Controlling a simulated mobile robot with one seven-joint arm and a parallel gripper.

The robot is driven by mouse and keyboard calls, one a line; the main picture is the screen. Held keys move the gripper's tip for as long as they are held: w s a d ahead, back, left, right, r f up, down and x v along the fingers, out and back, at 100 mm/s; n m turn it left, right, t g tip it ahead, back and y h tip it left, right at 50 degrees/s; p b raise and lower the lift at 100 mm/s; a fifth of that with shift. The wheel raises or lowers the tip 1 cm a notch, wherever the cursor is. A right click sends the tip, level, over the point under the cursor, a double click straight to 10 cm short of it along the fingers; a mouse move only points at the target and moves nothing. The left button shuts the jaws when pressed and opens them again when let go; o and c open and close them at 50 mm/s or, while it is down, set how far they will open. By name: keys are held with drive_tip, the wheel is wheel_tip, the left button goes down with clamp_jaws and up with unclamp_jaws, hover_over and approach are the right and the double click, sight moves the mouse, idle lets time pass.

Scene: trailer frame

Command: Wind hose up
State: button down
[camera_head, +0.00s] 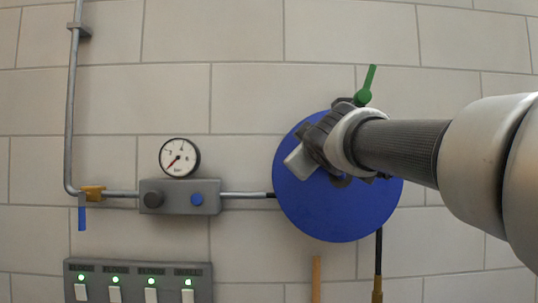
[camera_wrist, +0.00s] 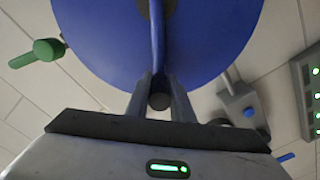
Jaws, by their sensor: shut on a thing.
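The hose reel shows as a round blue disc (camera_head: 335,215) on the wall. It also fills the top of the wrist view (camera_wrist: 220,35). A blue crank arm (camera_wrist: 157,45) runs across its face to a dark knob (camera_wrist: 160,101). My gripper (camera_wrist: 160,88) is shut on this knob, one finger on each side. In the head view my gripper (camera_head: 318,150) is in front of the disc's upper part and hides the crank. A green lever (camera_head: 366,88) stands at the disc's upper right. The dark hose (camera_head: 379,250) hangs below the reel, with a brass-coloured fitting (camera_head: 377,283).
A grey valve block (camera_head: 180,197) with a pressure gauge (camera_head: 179,157) sits left of the reel on a pipe. A blue-handled valve (camera_head: 82,216) is further left. A switch panel (camera_head: 135,284) and a wooden stick (camera_head: 316,280) are below.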

drive_tip(key=shift+a+f+n+b, duration=0.3)
drive_tip(key=shift+f+n+b, duration=0.6)
drive_tip(key=shift+f, duration=0.2)
drive_tip(key=shift+a+f+n+b, duration=0.35)
drive_tip(key=shift+f+n+b, duration=0.6)
drive_tip(key=shift+f, duration=0.2)
drive_tip(key=shift+a+f+n+b, duration=0.3)
drive_tip(key=shift+f+n+b, duration=0.6)
drive_tip(key=shift+f, duration=0.3)
drive_tip(key=c, duration=1.6)
unclamp_jaws()
drive_tip(key=shift+o, duration=0.2)
drive_tip(key=shift+r, duration=0.2)
